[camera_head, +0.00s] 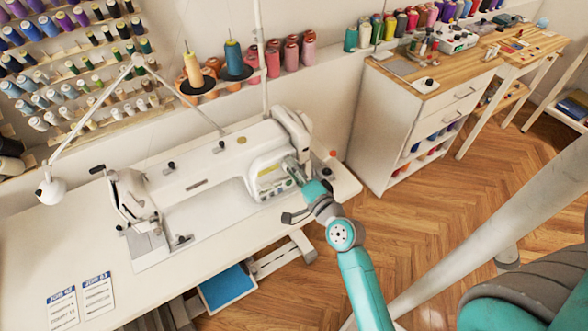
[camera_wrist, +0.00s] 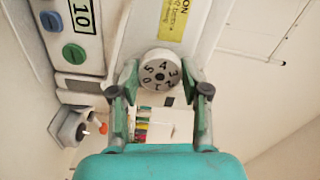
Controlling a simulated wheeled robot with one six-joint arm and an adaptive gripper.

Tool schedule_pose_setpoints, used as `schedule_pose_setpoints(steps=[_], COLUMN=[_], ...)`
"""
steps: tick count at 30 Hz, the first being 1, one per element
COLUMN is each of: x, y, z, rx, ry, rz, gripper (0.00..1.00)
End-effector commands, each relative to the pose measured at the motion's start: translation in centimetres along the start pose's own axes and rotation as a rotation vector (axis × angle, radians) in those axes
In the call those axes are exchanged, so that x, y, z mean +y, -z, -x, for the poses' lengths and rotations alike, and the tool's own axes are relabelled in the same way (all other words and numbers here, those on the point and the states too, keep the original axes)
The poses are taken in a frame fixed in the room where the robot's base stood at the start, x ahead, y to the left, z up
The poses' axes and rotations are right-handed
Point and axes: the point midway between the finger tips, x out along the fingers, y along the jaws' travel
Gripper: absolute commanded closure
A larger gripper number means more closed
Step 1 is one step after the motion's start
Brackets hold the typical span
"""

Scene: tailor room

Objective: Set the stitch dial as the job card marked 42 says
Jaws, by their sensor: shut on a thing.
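The stitch dial (camera_wrist: 161,66) is a pale round knob with dark digits, several of them readable, on the sewing machine's front. My gripper (camera_wrist: 160,82) is shut on it, one finger on each side. In the head view my gripper (camera_head: 300,178) reaches the right end of the white sewing machine (camera_head: 205,165) and hides the dial. No pointer mark for the dial is clear. The job card marked 42 (camera_head: 62,310) lies on the table at the lower left, beside a second job card (camera_head: 97,296). Their small print is too small to read.
In the wrist view, a green button (camera_wrist: 74,53) and a blue button (camera_wrist: 51,21) sit left of the dial by a "10" display (camera_wrist: 81,18). A yellow label (camera_wrist: 175,18) is above it. A white lamp (camera_head: 52,190) and thread stand (camera_head: 232,70) rise around the machine.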

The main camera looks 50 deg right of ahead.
Motion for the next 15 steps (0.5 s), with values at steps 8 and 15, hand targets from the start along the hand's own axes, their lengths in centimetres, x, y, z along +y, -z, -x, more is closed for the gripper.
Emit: schedule_pose_setpoints(steps=[8,15], x=[0.10,0.11], y=[0.02,-0.01], z=[0.03,0.02], rx=[0.001,0.000], ry=[-0.002,-0.002], rz=[0.001,0.001], gripper=[0.41,0.29])
